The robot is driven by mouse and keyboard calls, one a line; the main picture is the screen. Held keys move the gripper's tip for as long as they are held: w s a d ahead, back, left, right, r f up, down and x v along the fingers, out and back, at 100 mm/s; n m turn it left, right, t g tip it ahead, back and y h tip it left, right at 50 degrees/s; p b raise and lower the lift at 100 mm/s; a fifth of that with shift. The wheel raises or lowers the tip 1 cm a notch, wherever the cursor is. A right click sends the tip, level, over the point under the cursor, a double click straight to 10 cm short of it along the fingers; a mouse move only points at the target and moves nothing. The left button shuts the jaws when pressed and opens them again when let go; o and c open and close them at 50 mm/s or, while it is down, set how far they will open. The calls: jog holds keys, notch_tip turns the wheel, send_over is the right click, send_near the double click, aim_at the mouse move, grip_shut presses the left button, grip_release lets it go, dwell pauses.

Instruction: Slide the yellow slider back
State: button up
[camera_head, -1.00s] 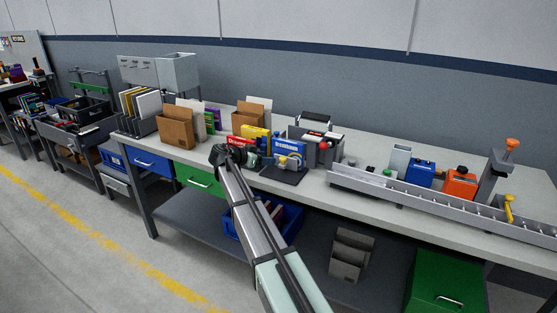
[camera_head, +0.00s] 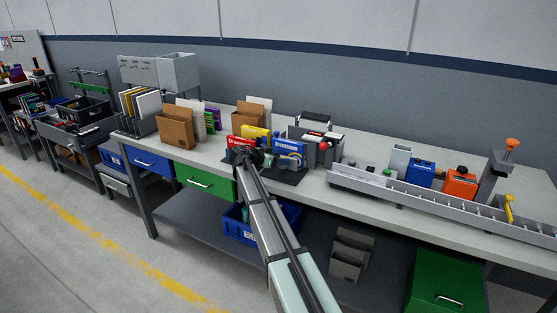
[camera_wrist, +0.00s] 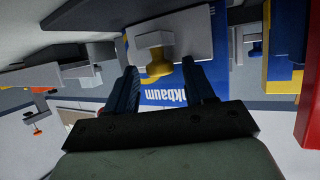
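My gripper (camera_wrist: 159,66) is open in the wrist view, its two dark blue fingers apart. A small yellow round part (camera_wrist: 159,69), likely the yellow slider, shows between the fingertips, touching a pale grey block (camera_wrist: 154,41). I cannot tell whether the fingers touch it. Behind it is a blue box (camera_wrist: 165,92) with white lettering that appears upside down. In the head view my gripper (camera_head: 260,158) is small and dark, just left of the blue box (camera_head: 290,147). There the small yellow part cannot be made out clearly.
A red box (camera_head: 240,142) and a yellow box (camera_head: 257,132) stand close by on the bench, with a dark grey device (camera_head: 325,150) to the right. A long metal rail (camera_head: 440,200) with a yellow handle (camera_head: 508,208) runs along the right front edge.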

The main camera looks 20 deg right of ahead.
jog(key=c, duration=0.9)
jog(key=shift+s+a, duration=0.9)
jog(key=o, duration=1)
jog(key=v, duration=1.3)
jog(key=shift+a+r, duration=0.3)
jog(key=shift+a, duration=0.05)
